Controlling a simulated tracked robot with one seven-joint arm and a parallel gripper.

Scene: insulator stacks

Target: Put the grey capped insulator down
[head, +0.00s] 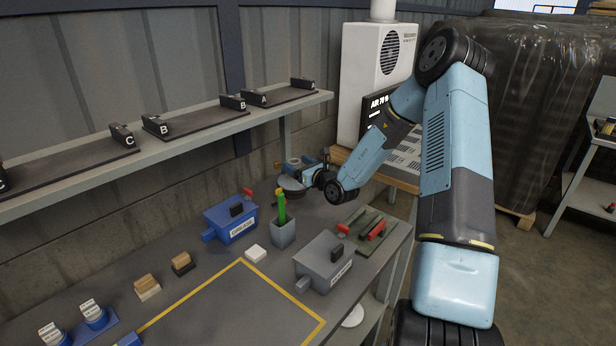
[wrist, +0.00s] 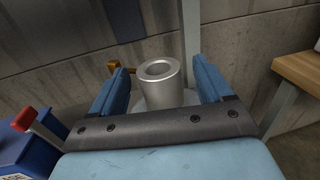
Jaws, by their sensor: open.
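The grey capped insulator (wrist: 158,88) stands between my gripper's two blue fingers in the wrist view. Its metal cap is a cylinder with a hollow top, and a wider grey disc shows below it. My gripper (wrist: 162,92) is open, with a gap between each finger and the cap. In the head view the insulator's grey disc (head: 291,186) shows at the far end of the workbench, with my gripper (head: 300,168) beside it. What lies under the disc is hidden.
A blue box (head: 232,217), a grey box (head: 325,262), a pen cup (head: 283,233) and a green board with red handles (head: 362,230) crowd the bench nearby. A yellow-outlined area (head: 235,310) is clear. A lettered shelf (head: 190,125) runs along the wall.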

